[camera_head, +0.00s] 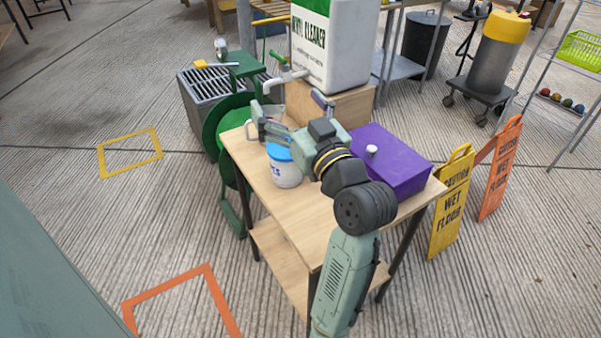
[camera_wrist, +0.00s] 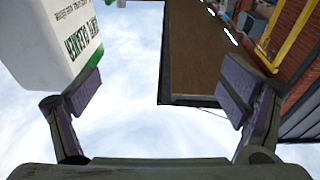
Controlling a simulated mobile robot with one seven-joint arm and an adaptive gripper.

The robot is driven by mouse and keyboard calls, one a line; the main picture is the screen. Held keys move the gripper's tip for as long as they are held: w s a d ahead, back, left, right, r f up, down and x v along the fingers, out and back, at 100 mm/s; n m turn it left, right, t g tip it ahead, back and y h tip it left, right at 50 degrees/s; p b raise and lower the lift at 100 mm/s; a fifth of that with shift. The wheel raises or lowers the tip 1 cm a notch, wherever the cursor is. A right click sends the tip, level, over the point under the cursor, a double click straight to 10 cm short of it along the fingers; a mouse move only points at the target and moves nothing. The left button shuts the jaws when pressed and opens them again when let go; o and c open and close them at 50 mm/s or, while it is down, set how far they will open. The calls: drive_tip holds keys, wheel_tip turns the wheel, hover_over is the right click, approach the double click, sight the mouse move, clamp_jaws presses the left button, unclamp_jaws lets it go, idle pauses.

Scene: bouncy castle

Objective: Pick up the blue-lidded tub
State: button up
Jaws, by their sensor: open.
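The blue-lidded tub (camera_head: 285,172) is a white tub with blue print, standing upright on the small wooden table's left part in the head view. My gripper partly covers its blue lid there. My gripper (camera_head: 290,112) is open and appears above and beyond the tub, pointing away from the head camera. In the wrist view my gripper (camera_wrist: 160,90) has its two purple-padded fingers wide apart with nothing between them. The tub does not show in the wrist view.
A purple box (camera_head: 392,160) with a white knob sits on the table (camera_head: 290,215), right of the tub. A large vinyl cleaner jug (camera_head: 330,45) stands behind and shows in the wrist view (camera_wrist: 55,40). A green hose reel (camera_head: 232,130) and wet floor signs (camera_head: 452,205) flank the table.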

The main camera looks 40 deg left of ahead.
sight(287, 150)
drive_tip(key=shift+g+h, duration=0.7)
drive_tip(key=shift+h, duration=0.1)
drive_tip(key=d+f, duration=0.1)
drive_tip(key=f, duration=0.8)
drive_tip(key=d+f+b, duration=0.1)
drive_tip(key=f, duration=0.4)
drive_tip(key=shift+w+d+f, duration=0.2)
drive_tip(key=shift+w+d, duration=0.1)
drive_tip(key=shift+w, duration=0.05)
drive_tip(key=p+x, duration=0.1)
drive_tip(key=x, duration=0.5)
drive_tip(key=shift+w+a+f+p, duration=0.1)
drive_tip(key=shift+w+a+p, duration=0.1)
drive_tip(key=shift+a+p, duration=0.15)
drive_tip(key=c, duration=1.4)
